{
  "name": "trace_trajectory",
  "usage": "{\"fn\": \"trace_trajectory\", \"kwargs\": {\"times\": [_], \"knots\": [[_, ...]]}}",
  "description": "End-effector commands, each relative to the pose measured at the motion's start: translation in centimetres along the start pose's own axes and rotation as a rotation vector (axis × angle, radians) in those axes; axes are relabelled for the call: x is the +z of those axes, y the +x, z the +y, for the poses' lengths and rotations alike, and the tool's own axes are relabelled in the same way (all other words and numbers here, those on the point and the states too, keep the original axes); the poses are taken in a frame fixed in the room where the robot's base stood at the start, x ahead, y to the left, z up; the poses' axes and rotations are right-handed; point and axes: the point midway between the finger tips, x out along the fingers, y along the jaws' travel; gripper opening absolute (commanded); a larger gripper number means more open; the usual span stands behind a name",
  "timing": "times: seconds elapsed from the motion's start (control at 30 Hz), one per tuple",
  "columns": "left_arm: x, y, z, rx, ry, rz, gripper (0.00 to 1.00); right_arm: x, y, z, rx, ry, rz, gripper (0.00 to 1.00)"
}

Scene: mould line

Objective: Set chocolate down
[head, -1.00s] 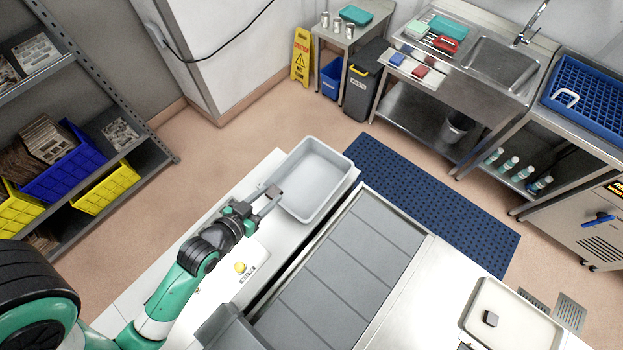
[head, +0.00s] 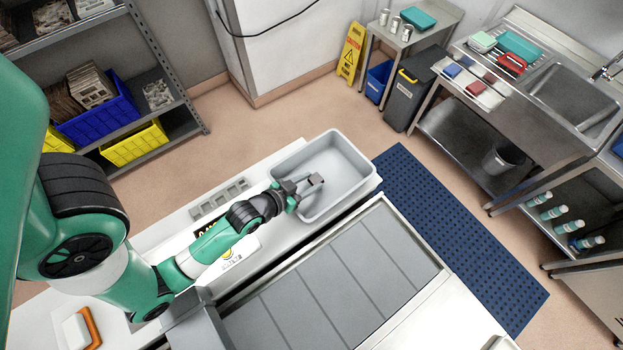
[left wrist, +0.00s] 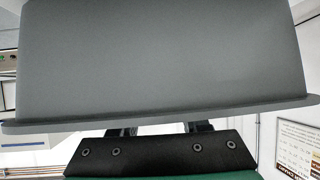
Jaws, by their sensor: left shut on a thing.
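My right gripper is out of view.
The belt (head: 330,275) with grey slats runs beside the bin. A white bench with a grey switch strip (head: 220,199) lies to the left. A blue mat (head: 460,240) covers the floor to the right. A sink counter (head: 570,100) stands behind.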

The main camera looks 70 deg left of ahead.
Motion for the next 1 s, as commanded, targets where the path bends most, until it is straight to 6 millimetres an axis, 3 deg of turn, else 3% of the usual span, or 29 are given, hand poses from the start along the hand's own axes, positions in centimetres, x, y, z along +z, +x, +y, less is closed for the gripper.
{"fn": "trace_trajectory", "kwargs": {"times": [0.7,0.73,0.87,1.0], "knots": [[1.0,0.5,0.0,0.0,0.001,-0.003,0.0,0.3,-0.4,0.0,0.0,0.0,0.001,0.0],[1.1,0.5,0.0,0.0,0.001,-0.004,0.5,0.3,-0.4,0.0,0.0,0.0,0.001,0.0],[1.2,0.5,0.0,0.0,0.001,-0.008,0.73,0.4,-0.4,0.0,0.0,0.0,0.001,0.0],[1.4,0.5,0.0,0.0,0.001,-0.011,0.75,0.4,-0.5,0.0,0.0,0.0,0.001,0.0]]}}
